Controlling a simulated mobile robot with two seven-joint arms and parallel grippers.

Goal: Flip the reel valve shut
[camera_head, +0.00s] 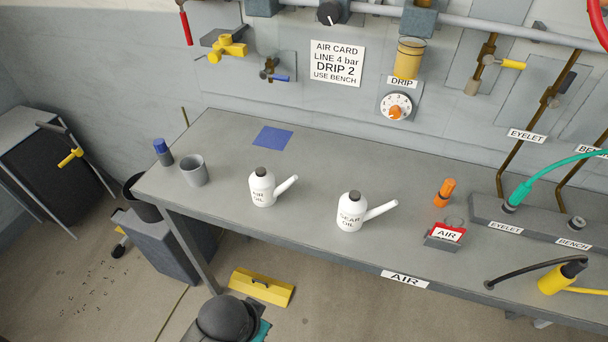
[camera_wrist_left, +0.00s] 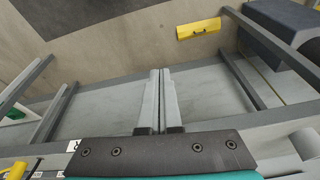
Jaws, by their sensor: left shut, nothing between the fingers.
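No label reading "reel" is legible, so I cannot tell which valve is the reel valve. On the back wall are a yellow-handled valve (camera_head: 227,46), a small valve with a blue lever (camera_head: 272,75), and a valve with a yellow lever (camera_head: 505,63) above the EYELET sign (camera_head: 527,136). Another yellow handle (camera_head: 70,157) is at the dark cabinet on the far left. My left gripper (camera_wrist_left: 160,72) is shut and empty in the left wrist view, away from these valves. In the head view only part of my left arm shows at the bottom; its fingers are hidden. My right gripper is not in view.
The grey bench (camera_head: 330,160) holds a grey cup (camera_head: 193,171), two white oil cans (camera_head: 262,188) (camera_head: 349,212), an orange bottle (camera_head: 445,192) and hose fittings. A yellow box (camera_head: 262,287) lies on the floor. The bench's middle back is mostly clear.

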